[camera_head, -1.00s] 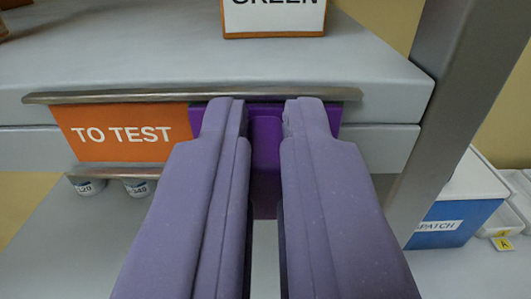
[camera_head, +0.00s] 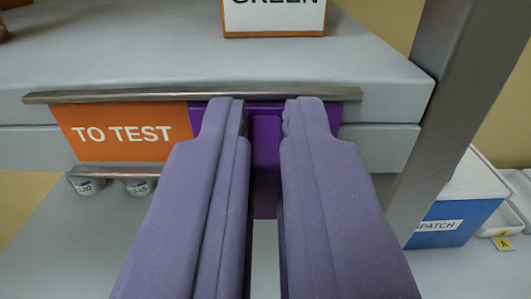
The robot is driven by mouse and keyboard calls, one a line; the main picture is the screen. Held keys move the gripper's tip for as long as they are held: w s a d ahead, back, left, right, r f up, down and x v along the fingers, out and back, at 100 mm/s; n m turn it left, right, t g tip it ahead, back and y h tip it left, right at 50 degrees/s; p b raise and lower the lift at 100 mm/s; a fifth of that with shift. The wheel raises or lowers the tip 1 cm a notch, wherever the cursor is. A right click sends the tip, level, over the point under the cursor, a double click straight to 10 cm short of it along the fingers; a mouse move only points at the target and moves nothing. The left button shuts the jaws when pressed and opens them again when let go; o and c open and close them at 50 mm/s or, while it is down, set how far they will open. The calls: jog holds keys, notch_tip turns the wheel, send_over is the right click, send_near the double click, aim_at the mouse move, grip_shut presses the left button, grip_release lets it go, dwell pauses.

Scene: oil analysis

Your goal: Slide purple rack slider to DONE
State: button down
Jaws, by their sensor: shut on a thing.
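The purple rack slider (camera_head: 266,150) sits on a metal rail (camera_head: 190,96) along the front edge of the grey shelf, at the right part of the rail. My gripper (camera_head: 265,108) reaches straight onto it, with one finger on each side of its raised middle part, shut on it. The fingers hide much of the slider. To its left, an orange panel (camera_head: 122,132) reads "TO TEST". No DONE lettering shows in view.
A sign ending in "GREEN" (camera_head: 275,16) stands on the shelf top (camera_head: 150,50). White-labelled containers (camera_head: 88,186) sit under the lower rail at left. A grey post (camera_head: 455,110) rises at right, with a blue dispatch box (camera_head: 440,224) and a white tray (camera_head: 510,212) beyond it.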

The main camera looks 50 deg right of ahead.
jog(key=w+a+p, duration=0.1)
jog(key=w+a, duration=0.3)
jog(key=shift+w+p, duration=0.3)
jog(key=shift+p, duration=0.1)
jog(key=c, duration=1.2)
grip_release()
jog(key=shift+w+a, duration=0.1)
jog(key=shift+a, duration=0.1)
jog(key=shift+o, duration=0.2)
jog(key=shift+d, duration=0.1)
jog(key=p, duration=0.1)
send_near(108, 109)
jog(key=shift+v, duration=1)
